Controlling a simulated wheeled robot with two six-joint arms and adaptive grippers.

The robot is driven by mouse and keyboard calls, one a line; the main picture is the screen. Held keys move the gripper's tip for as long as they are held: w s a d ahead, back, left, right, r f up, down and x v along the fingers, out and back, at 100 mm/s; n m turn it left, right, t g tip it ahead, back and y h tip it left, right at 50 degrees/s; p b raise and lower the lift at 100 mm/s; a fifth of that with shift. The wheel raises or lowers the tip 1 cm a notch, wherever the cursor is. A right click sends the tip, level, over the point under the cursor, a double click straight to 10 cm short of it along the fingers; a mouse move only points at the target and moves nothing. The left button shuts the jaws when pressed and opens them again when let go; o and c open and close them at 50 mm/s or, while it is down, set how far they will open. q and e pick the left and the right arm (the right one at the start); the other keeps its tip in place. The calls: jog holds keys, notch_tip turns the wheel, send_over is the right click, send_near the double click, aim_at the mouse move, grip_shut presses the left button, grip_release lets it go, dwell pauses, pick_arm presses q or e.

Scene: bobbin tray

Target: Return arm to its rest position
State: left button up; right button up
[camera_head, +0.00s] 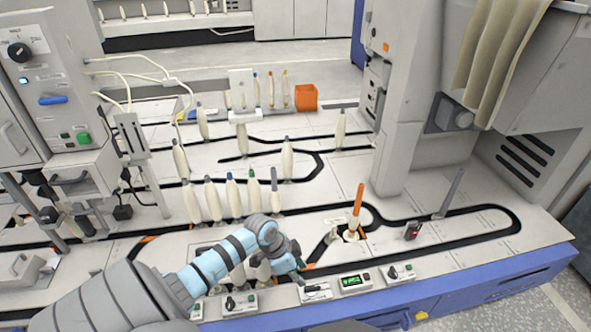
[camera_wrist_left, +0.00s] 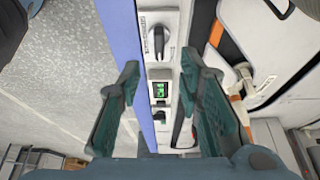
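My left arm reaches in from the lower left in the head view. Its left gripper (camera_head: 290,268) is over the front edge of the machine bed, close to the front control boxes, and partly hidden by its own wrist. In the left wrist view the left gripper (camera_wrist_left: 160,62) has its two dark green fingers spread apart with nothing between them. Beyond the fingers lie the blue front rail (camera_wrist_left: 128,40) and a control box with a green display (camera_wrist_left: 160,90). My right arm and gripper are in neither view.
Several white bobbins (camera_head: 212,200) stand on the bed (camera_head: 330,185) behind my left arm, some partly hidden by it. An orange-tipped spindle (camera_head: 357,205) stands to its right. A tall grey machine column (camera_head: 405,150) rises further right. The floor (camera_head: 560,300) at lower right is clear.

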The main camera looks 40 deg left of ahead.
pick_arm(q)
jog(key=shift+v, duration=1.4)
